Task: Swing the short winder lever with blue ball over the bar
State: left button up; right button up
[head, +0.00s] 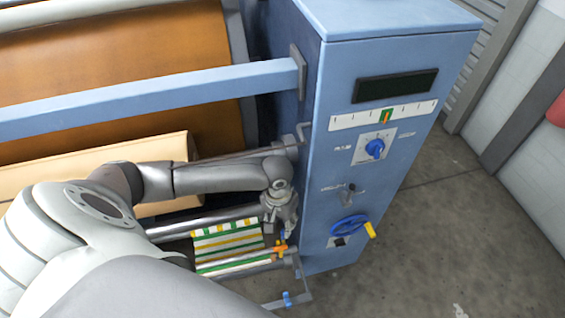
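My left gripper (283,228) points down at the lower middle of the head view, in front of the blue cabinet's left side, by the end of the winder rollers. Its fingers are small and I cannot tell whether they are open or shut. A metal bar (215,217) runs along the winder behind and left of the gripper. An orange-yellow fitting (280,249) sits just below the gripper. My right gripper is not in view.
A blue beam (150,97) crosses above my arm. Floor right of the cabinet is clear.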

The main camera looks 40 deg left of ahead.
aim_at(282, 232)
pick_arm(q)
jog(key=shift+d+f, duration=0.15)
jog(key=shift+f, duration=1.85)
grip_shut()
